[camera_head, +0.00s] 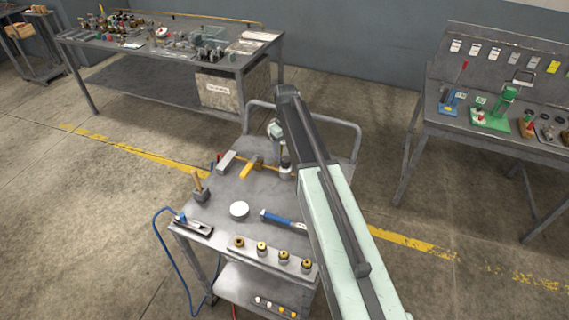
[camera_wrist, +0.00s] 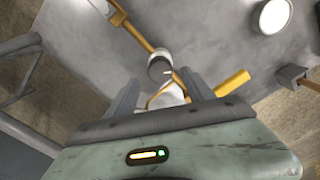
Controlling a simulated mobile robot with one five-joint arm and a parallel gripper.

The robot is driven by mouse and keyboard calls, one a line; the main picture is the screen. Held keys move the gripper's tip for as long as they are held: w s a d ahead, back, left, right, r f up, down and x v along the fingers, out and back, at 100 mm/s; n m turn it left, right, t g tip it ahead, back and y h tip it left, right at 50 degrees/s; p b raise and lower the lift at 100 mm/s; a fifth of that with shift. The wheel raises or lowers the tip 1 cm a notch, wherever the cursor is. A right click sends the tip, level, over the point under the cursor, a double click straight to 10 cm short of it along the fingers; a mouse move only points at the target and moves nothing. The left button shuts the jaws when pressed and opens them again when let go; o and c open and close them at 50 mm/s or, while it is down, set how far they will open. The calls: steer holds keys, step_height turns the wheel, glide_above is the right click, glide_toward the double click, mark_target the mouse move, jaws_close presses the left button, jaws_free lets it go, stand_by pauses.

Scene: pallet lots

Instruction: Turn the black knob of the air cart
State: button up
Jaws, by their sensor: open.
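The air cart (camera_head: 225,235) is a grey metal cart in the middle of the head view, with a blue hose at its left. A short upright cylinder with a dark cap, which looks like the black knob (camera_wrist: 160,68), stands at a yellow pipe in the wrist view. It also shows in the head view (camera_head: 285,163), just under the end of my arm. My gripper (camera_wrist: 160,92) is open and empty, with one finger on each side of the picture's middle. The knob appears just beyond and between the fingertips; I cannot tell whether they touch.
A yellow handle (camera_wrist: 233,82) lies close to the right finger. The cart top also holds a white round disc (camera_head: 239,210), a mallet (camera_head: 201,192), a blue-handled tool (camera_head: 283,218) and several brass fittings along the front. A raised rail (camera_head: 345,125) bounds the far side.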

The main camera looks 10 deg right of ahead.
mark_target(285, 158)
step_height(285, 158, down, 4)
steer(key=b, duration=0.3)
steer(key=shift+f, duration=0.2)
steer(key=shift+r, duration=0.1)
jaws_close()
steer(key=m, duration=0.5)
steer(key=shift+m, duration=0.4)
jaws_free()
steer(key=shift+r, duration=0.1)
